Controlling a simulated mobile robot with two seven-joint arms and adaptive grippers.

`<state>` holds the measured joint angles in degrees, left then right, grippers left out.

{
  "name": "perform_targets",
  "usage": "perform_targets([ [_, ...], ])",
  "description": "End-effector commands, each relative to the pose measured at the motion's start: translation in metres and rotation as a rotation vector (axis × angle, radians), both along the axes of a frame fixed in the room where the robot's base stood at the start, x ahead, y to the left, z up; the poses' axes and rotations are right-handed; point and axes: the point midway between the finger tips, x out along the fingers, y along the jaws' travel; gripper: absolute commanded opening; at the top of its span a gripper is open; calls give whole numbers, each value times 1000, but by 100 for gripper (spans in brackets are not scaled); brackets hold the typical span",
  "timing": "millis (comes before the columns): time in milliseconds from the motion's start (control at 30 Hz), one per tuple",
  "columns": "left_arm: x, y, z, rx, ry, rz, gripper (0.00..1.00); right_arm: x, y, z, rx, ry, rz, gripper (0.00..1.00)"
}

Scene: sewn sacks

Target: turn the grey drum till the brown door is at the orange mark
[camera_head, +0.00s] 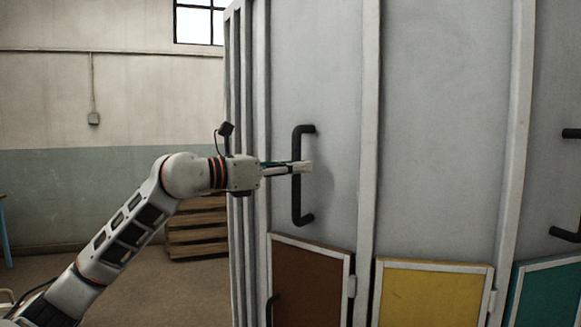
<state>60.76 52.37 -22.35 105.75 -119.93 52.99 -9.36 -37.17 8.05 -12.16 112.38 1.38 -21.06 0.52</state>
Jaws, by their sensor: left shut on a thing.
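The grey drum (435,120) fills the right half of the head view, with upright light ribs between its panels. The brown door (312,282) is low on the drum's left visible panel, in a white frame with a dark handle at its left. A black bar handle (297,205) stands upright above the brown door. My left gripper (304,168) is shut on this black handle, about at its middle. The orange mark does not show in this view. My right gripper is not in view.
A yellow door (430,295) and a teal door (548,295) sit right of the brown one. Another black handle (566,234) is at the right edge. Wooden pallets (195,230) are stacked behind my left arm. Open floor (150,290) shows at the left.

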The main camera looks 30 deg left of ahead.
Motion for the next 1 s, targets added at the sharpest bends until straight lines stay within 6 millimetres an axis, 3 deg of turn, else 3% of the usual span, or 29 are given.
perform_targets([
  [267,0,0,-3,1,7,0,0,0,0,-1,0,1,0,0],
  [300,1,1,-2,1,5,2,24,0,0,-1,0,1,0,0],
  [333,1,2,-2,2,5,4,31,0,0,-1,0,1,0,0],
  [1000,0,7,3,0,-6,13,31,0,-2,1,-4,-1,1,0],
])
